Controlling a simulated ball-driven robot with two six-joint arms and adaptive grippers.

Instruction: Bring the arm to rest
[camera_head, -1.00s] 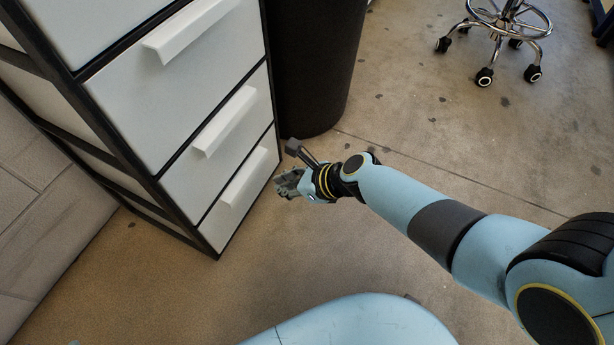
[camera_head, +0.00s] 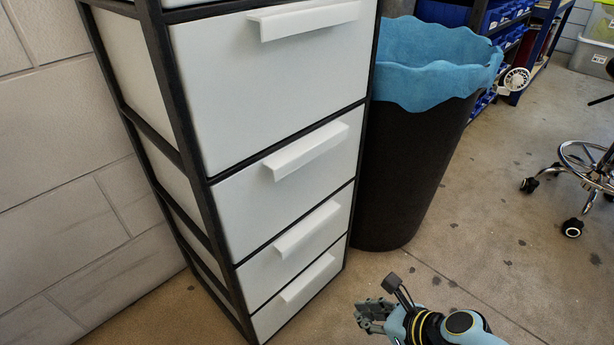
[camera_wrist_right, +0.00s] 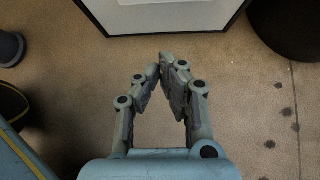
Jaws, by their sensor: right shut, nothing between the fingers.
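My right gripper (camera_head: 366,314) is low in the head view, at the bottom edge right of centre, in front of the drawer cabinet and above the floor. In the right wrist view its fingers (camera_wrist_right: 160,68) come together at the tips with nothing between them. Part of the right forearm is cut off by the bottom edge of the head view. My left gripper is in neither view.
A white drawer cabinet (camera_head: 270,100) with a black frame stands left of the gripper, all drawers closed. A black bin (camera_head: 400,170) with a blue liner (camera_head: 430,70) stands beside it. A wheeled chair (camera_head: 580,170) is at the right. The concrete floor (camera_head: 500,260) between is clear.

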